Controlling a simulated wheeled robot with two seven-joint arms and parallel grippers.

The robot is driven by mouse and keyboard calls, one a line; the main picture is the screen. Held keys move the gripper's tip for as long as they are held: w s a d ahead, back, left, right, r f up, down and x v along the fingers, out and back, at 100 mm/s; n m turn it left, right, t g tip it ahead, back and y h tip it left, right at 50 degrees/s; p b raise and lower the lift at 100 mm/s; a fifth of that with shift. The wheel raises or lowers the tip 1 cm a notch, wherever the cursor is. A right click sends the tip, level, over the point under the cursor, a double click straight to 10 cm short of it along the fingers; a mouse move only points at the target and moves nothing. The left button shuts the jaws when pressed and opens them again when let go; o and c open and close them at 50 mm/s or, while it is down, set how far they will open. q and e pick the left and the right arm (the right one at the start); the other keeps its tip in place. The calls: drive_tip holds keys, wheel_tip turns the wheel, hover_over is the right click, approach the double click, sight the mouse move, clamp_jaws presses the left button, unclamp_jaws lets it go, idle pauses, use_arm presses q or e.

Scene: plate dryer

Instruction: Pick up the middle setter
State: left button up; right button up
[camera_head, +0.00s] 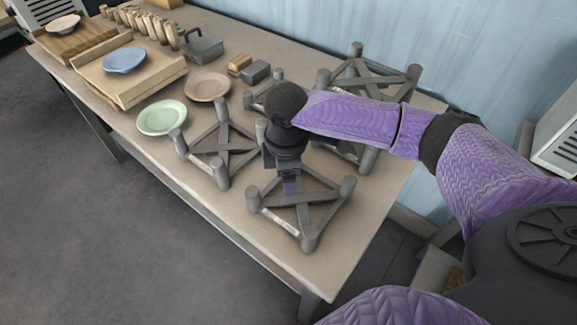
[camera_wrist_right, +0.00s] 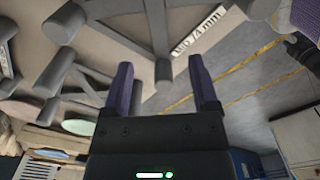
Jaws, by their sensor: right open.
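Several grey triangular setters, each with upright pegs joined by bars, stand on the table. The front setter (camera_head: 303,216) is nearest the table's front right edge. Another setter (camera_head: 222,150) stands left of it, and one (camera_head: 372,68) stands at the back right. Others are partly hidden behind my right arm. My right gripper (camera_head: 289,188) points down over the back part of the front setter. In the right wrist view my right gripper (camera_wrist_right: 162,88) is open, with nothing held between its fingers. A grey setter bar and peg (camera_wrist_right: 162,68) show beyond the fingertips; contact cannot be told.
Left on the table (camera_head: 236,208) are a green plate (camera_head: 162,118), a pinkish plate (camera_head: 207,86), and a blue plate (camera_head: 124,60) on a wooden board. Small blocks (camera_head: 255,71) and a wooden rack (camera_head: 140,20) stand behind. A blue wall borders the back.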

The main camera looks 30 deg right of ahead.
sight(288, 199)
wheel_tip(288, 199, down, 10)
drive_tip(key=b, duration=0.4)
drive_tip(key=shift+w+d+r, duration=0.1)
drive_tip(key=shift+d+r, duration=0.05)
drive_tip(key=shift+r, duration=0.2)
use_arm(q)
drive_tip(key=f, duration=0.1)
drive_tip(key=s+f, duration=0.1)
drive_tip(key=f, duration=0.1)
drive_tip(key=s+a+f, duration=0.1)
drive_tip(key=shift+s+f, duration=0.1)
drive_tip(key=shift+f, duration=0.05)
use_arm(e)
clamp_jaws()
